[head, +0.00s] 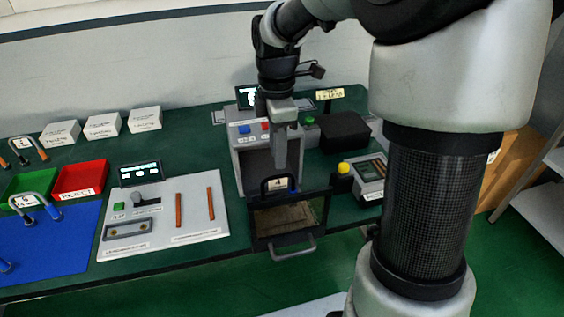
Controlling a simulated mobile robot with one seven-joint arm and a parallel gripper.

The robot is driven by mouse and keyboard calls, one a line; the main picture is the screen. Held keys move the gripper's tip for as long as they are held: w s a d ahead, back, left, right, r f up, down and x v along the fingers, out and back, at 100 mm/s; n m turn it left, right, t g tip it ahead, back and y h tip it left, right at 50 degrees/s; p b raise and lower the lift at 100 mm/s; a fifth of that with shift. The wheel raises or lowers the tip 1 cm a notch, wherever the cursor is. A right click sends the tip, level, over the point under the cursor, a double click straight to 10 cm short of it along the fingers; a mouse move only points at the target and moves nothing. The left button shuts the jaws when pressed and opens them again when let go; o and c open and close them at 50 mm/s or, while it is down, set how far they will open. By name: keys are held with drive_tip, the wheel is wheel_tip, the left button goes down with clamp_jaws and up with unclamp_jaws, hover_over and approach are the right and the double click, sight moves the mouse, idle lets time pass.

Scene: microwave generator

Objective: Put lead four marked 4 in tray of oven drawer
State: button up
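The lead marked 4 (277,184) is a dark arch with a pale tag. It is upright, just above or inside the back of the pulled-out oven drawer (285,242); I cannot tell whether it touches the tray. The drawer has a dark frame, a window and a grey front handle. The brownish tray (284,217) shows through it. My gripper (281,164) points down in front of the grey oven (240,150). Its fingers look close together and meet the top of the arch. The lead's lower ends are hidden.
A black box (344,131) and a yellow-button unit (362,175) stand right of the oven. Left are a white board (165,215), red bin (80,179), green bin (30,187) and a blue mat (45,240) with other leads. White boxes (102,126) stand behind.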

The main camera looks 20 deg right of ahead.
drive_tip(key=s+r+m+t, duration=0.2)
drive_tip(key=s+r+m, duration=0.2)
drive_tip(key=s+m, duration=0.5)
drive_tip(key=s+r+m+t, duration=0.3)
drive_tip(key=s+r+m, duration=0.2)
drive_tip(key=s+m, duration=0.3)
drive_tip(key=shift+s+m+t, duration=0.3)
drive_tip(key=shift+s+m, duration=0.1)
drive_tip(key=shift+s, duration=0.2)
